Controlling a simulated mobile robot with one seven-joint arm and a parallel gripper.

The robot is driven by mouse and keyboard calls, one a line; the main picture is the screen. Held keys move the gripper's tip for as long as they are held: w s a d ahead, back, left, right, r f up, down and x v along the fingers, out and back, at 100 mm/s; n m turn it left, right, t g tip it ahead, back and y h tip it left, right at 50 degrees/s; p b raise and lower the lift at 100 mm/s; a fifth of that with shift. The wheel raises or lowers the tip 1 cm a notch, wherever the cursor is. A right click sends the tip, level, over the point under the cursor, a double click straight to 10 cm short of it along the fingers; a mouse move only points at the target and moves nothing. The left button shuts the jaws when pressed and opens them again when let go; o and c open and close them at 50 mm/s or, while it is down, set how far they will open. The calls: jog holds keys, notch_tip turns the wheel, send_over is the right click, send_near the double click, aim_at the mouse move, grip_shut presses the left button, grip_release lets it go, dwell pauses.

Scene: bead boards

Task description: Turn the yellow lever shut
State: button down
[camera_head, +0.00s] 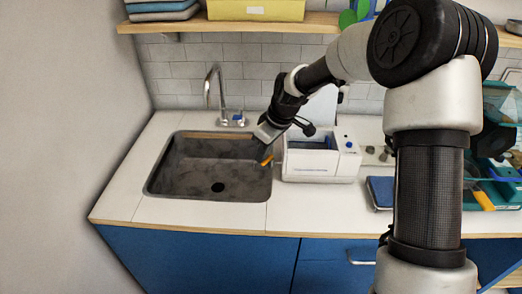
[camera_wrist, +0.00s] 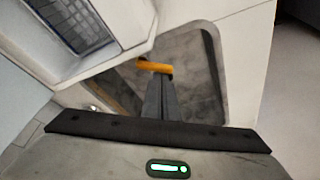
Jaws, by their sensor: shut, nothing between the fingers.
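The yellow lever (camera_head: 267,160) is a small orange-yellow bar. In the head view it shows at the right side of the sink, by the left side of a white box (camera_head: 318,171). In the wrist view the lever (camera_wrist: 155,67) lies crosswise just beyond my fingertips, over the sink opening. My gripper (camera_head: 265,143) points down above the lever, left of the box. In the wrist view my gripper (camera_wrist: 160,82) has its dark fingers together, with nothing between them. The fingertips are very close to the lever; I cannot tell whether they touch. The lever's mount is hidden.
The grey sink (camera_head: 180,180) is empty, with a faucet (camera_head: 209,88) behind it. The white box has an open top and a blue knob. A blue flat item (camera_head: 380,191) lies to its right. The counter front (camera_head: 290,220) is clear. A shelf (camera_head: 180,24) runs above.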

jog(key=n, duration=0.2)
jog(key=n+g+p, duration=0.1)
jog(key=shift+s+d+n, duration=0.4)
jog(key=shift+w, duration=0.1)
jog(key=shift+w+d, duration=0.3)
jog(key=shift+w, duration=0.4)
